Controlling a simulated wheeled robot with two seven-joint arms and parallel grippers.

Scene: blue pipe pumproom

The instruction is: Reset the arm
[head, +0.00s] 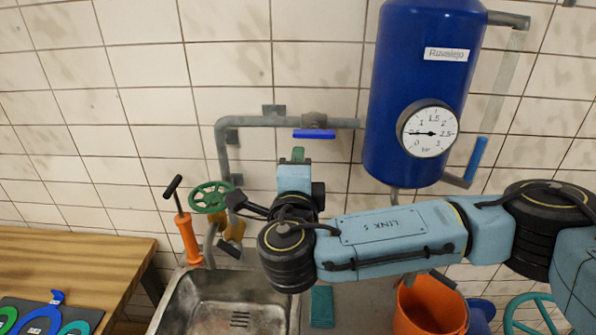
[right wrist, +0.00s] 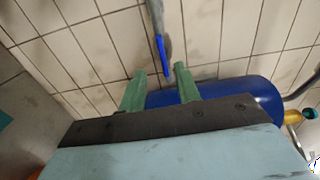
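My right arm (head: 385,240) reaches in from the right in the head view. My right gripper (head: 298,155) points away toward the tiled wall, below the pipe with a blue lever (head: 314,134). In the right wrist view the two green fingers of the right gripper (right wrist: 160,78) stand apart with nothing held between them. A blue lever-like part (right wrist: 162,56) shows beyond the gap between the fingertips; whether it touches them is not clear. The lever lies level along the pipe in the head view. My left gripper is not in view.
A blue tank (head: 418,80) with a gauge hangs at right. A metal sink (head: 215,305), green handwheel (head: 211,197) and orange pump (head: 187,238) stand below. An orange bucket (head: 428,308) is under my arm. A wooden table (head: 75,260) is at left.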

